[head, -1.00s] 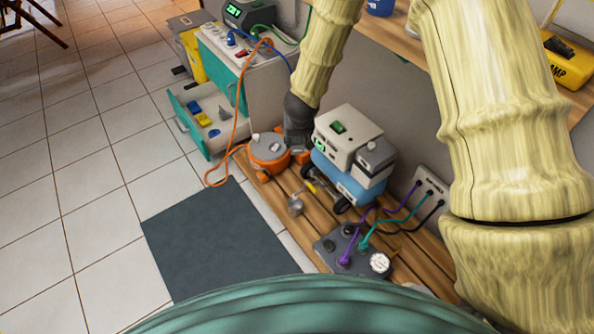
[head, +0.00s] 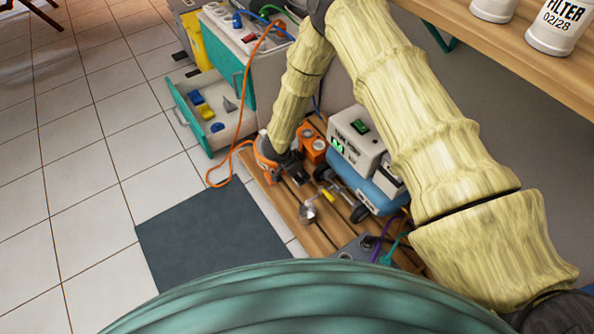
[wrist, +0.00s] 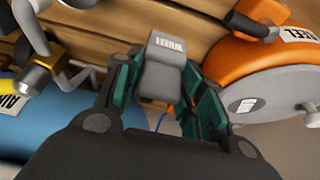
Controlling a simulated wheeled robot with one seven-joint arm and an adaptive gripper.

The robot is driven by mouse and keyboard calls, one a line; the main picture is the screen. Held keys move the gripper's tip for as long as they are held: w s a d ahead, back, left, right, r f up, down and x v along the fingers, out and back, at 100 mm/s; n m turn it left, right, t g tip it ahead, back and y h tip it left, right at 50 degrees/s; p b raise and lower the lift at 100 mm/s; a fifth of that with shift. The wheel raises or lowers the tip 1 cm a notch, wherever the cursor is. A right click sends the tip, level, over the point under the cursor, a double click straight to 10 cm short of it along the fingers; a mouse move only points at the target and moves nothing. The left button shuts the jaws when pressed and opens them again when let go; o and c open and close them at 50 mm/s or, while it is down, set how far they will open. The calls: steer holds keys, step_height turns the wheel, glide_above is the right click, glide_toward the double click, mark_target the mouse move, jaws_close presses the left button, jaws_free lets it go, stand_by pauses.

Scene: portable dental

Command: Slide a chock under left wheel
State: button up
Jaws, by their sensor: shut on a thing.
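My gripper (wrist: 165,72) is shut on a small grey chock (wrist: 164,60) with a white label; the chock sits between its teal fingers, above the wooden slats in the wrist view. In the head view my gripper (head: 285,165) is low beside the orange reel (head: 264,148), and the chock cannot be made out. The blue-and-white wheeled unit (head: 375,188) stands to the right on the wooden deck. Its left wheel (head: 323,172) is dark and partly visible, apart from my gripper. Its other wheel (head: 359,213) is nearer the front.
The orange reel (wrist: 262,75) is close on the right in the wrist view. An orange box (head: 312,143) is behind my gripper. A metal fitting (head: 309,211) lies in front of the unit. An open drawer (head: 210,115) is at left; the dark mat (head: 210,245) is clear.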

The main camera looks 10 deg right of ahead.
mark_target(295, 182)
steer(key=shift+a+f+b, duration=0.2)
steer(key=shift+f+b, duration=0.65)
steer(key=shift+f, duration=0.2)
step_height(295, 182, down, 4)
steer(key=b, duration=0.3)
steer(key=shift+f+b, duration=0.1)
steer(key=shift+b, duration=0.25)
steer(key=shift+p, duration=0.45)
steer(key=shift+f, duration=0.5)
stand_by(0.7)
steer(key=shift+w+d+p, duration=0.2)
steer(key=shift+w+d, duration=0.05)
steer(key=shift+d, duration=0.35)
steer(key=shift+w+d+p, duration=0.15)
steer(key=shift+w+d, duration=0.1)
steer(key=shift+d, duration=0.35)
steer(key=shift+w+d+p, duration=0.2)
steer(key=shift+w+d, duration=0.05)
steer(key=shift+d, duration=0.35)
stand_by(0.5)
steer(key=o, duration=1.2)
